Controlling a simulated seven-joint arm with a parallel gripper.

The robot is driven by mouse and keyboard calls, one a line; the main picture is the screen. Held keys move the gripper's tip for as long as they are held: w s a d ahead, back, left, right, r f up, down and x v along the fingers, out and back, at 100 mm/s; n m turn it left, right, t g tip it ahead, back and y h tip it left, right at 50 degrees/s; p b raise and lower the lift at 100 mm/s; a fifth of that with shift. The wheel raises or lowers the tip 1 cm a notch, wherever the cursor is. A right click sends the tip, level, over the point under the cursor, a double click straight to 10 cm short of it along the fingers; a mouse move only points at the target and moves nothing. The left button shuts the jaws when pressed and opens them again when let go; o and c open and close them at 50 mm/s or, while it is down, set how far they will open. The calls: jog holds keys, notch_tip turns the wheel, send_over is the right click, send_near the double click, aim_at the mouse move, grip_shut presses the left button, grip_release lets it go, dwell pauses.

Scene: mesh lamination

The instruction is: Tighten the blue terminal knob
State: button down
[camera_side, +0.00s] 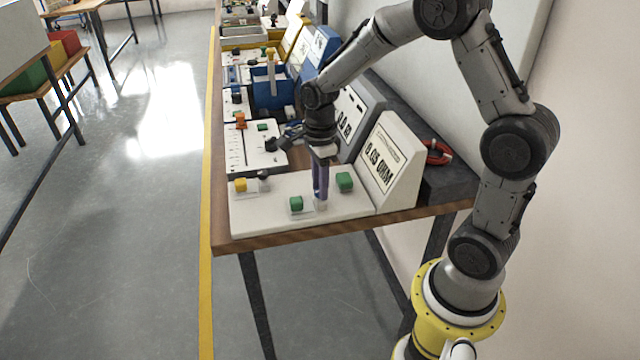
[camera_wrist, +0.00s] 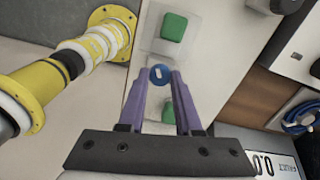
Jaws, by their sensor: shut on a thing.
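The blue terminal knob (camera_wrist: 160,74) is a small round knob with a pale mark on top, on the white board (camera_wrist: 215,60) in the wrist view. My gripper (camera_wrist: 161,76) has its two purple fingers on either side of the knob, and is shut on it. In the side view my gripper (camera_side: 320,202) points straight down at the near part of the white board (camera_side: 270,220). The knob itself cannot be made out there, hidden at the fingertips.
Green blocks (camera_side: 296,204) and (camera_side: 344,181) stand close on both sides of my gripper. A yellow block (camera_side: 240,185) sits at the board's left. A white meter (camera_side: 387,163) reading "0.05 OHM" stands right of the gripper. More equipment lines the bench behind.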

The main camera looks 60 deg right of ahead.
jog(key=shift+w+r, duration=0.1)
jog(key=shift+r, duration=0.05)
jog(key=c, duration=0.6)
grip_release()
notch_tip(320, 180, up, 14)
jog(key=shift+a, duration=0.1)
jog(key=s+a+r+n+t, duration=0.3)
jog(key=s+a+r+n, duration=0.3)
jog(key=s, duration=0.3)
jog(key=s+a+f+n+t, duration=0.1)
jog(key=s+f+n, duration=0.1)
jog(key=s+n, duration=0.3)
jog(key=s+a+f+n+t, duration=0.1)
jog(key=s+n, duration=0.3)
jog(key=n, duration=0.9)
jog(key=shift+s+f+n+t, duration=0.3)
jog(key=shift+s+f+n, duration=0.1)
jog(key=shift+f, duration=0.45)
